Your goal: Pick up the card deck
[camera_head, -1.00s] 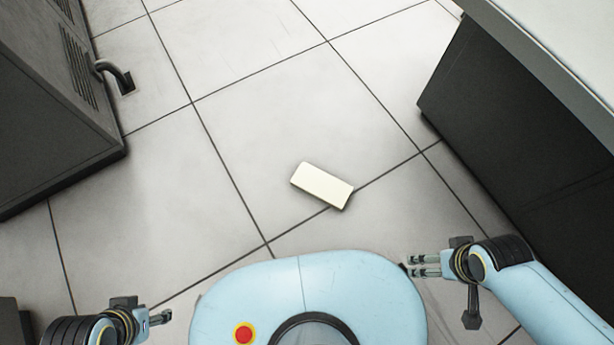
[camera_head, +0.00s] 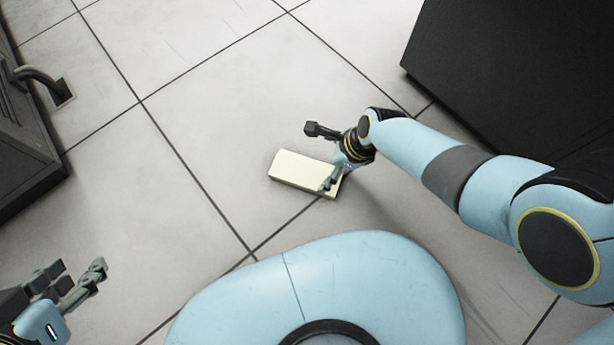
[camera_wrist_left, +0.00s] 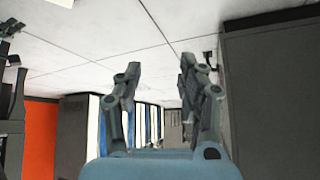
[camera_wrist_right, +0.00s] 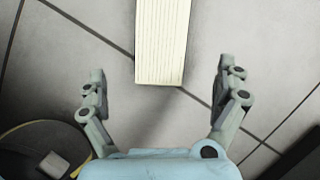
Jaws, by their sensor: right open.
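The card deck (camera_head: 298,172) is a cream, flat, oblong block lying on the tiled floor in the head view. In the right wrist view the deck (camera_wrist_right: 160,45) shows its lined edge, ahead of and between the finger lines. My right gripper (camera_head: 328,186) is over the deck's right end in the head view; in the right wrist view its fingers (camera_wrist_right: 160,78) are wide apart with nothing between the tips. My left gripper (camera_head: 80,278) is at the lower left, away from the deck; in the left wrist view its fingers (camera_wrist_left: 160,68) are apart and empty.
A dark cabinet (camera_head: 500,70) stands at the upper right. Another dark cabinet (camera_head: 25,150) with a bent pipe (camera_head: 40,80) is at the left edge. The floor (camera_head: 220,100) around the deck is clear.

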